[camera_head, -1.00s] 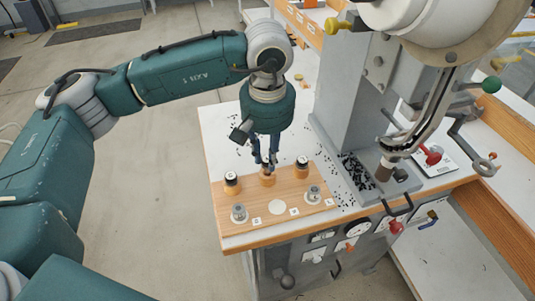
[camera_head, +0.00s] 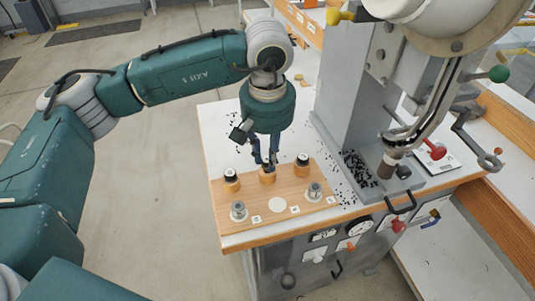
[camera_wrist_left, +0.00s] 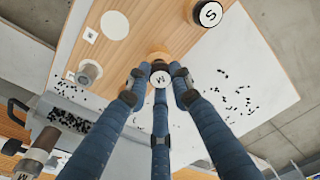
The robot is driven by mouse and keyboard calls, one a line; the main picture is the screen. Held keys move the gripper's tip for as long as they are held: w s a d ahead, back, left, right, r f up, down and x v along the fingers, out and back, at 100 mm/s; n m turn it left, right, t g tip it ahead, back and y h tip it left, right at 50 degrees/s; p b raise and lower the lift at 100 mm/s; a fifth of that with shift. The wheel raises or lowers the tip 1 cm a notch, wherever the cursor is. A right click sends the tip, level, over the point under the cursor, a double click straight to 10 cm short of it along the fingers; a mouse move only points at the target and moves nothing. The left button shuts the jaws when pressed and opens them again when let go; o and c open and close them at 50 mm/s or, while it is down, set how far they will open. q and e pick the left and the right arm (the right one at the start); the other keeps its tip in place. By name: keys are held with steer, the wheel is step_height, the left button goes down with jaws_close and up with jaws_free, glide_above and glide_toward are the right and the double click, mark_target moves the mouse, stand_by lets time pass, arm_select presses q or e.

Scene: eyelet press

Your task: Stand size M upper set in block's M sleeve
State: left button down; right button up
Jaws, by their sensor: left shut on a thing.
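The size M upper set (camera_wrist_left: 160,79), a small dark piece with a white lettered top, is between the fingers of my left gripper (camera_head: 266,163). The gripper is shut on it and points straight down. In the head view it is at the middle wooden sleeve (camera_head: 267,179) in the back row of the wooden block (camera_head: 246,197). In the left wrist view part of the tan sleeve (camera_wrist_left: 157,57) shows just behind the set. How deep the set sits in the sleeve is hidden by the fingers. My right gripper is not in view.
Black-topped sets stand in sleeves left (camera_head: 231,175) and right (camera_head: 302,160) of the gripper. Two metal pieces (camera_head: 238,211) (camera_head: 314,190) stand in the front row, beside a pale empty disc (camera_head: 277,205). The grey press (camera_head: 345,95) rises at the right, with black eyelets scattered around.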

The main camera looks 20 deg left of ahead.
arm_select(q)
steer(key=shift+f+b, duration=0.4)
steer(key=shift+f, duration=0.1)
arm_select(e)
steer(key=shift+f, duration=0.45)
arm_select(q)
steer(key=shift+f, duration=0.1)
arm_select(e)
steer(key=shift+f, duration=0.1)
arm_select(q)
steer(key=shift+a+f, duration=0.15)
steer(key=shift+s+f+b, duration=0.1)
steer(key=shift+f+b, duration=0.05)
steer(key=shift+b, duration=0.25)
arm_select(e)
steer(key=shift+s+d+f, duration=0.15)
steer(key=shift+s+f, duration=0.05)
arm_select(q)
steer(key=shift+f, duration=0.25)
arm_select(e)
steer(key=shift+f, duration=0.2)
